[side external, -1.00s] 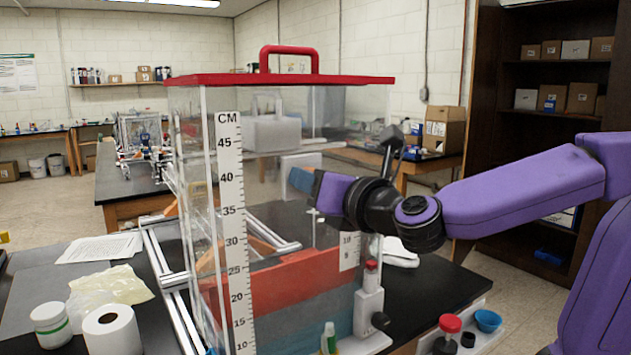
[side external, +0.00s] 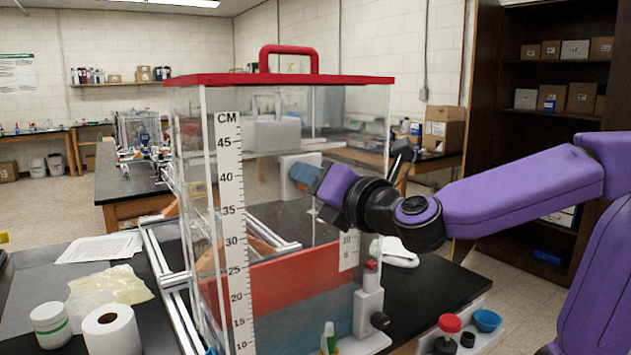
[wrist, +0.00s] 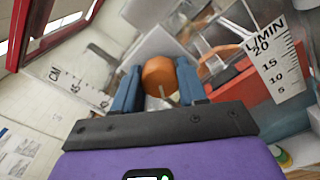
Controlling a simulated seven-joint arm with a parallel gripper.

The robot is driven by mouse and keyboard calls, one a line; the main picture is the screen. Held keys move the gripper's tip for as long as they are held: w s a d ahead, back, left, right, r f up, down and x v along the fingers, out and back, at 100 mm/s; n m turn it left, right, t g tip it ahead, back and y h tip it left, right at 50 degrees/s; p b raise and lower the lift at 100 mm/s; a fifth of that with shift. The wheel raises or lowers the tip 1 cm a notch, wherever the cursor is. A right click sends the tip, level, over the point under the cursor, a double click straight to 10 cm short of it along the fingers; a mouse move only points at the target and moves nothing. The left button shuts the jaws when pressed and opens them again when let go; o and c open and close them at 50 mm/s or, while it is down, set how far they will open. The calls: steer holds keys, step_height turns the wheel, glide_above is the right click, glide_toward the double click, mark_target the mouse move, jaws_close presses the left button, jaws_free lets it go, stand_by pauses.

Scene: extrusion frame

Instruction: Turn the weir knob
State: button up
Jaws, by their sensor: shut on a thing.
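The weir knob (wrist: 159,77) is an orange round knob, seen in the wrist view between my two blue fingers. My gripper (wrist: 160,88) is shut on it, with one finger on each side. In the side external view my gripper (side external: 304,174) is at the right part of the clear tank (side external: 204,140), beside a pale plate (side external: 287,164).
The tank has a red lid (side external: 280,79) with a handle (side external: 290,49) and a CM scale (side external: 229,180) at its front edge. A valve block (side external: 368,300) stands low at the right. A paper roll (side external: 110,330) and a white jar (side external: 50,325) are at the front left.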

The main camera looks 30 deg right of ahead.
steer(key=o, duration=1.1)
steer(key=shift+c, duration=0.2)
steer(key=shift+s, duration=0.1)
steer(key=s, duration=1.7)
steer(key=shift+s, duration=0.15)
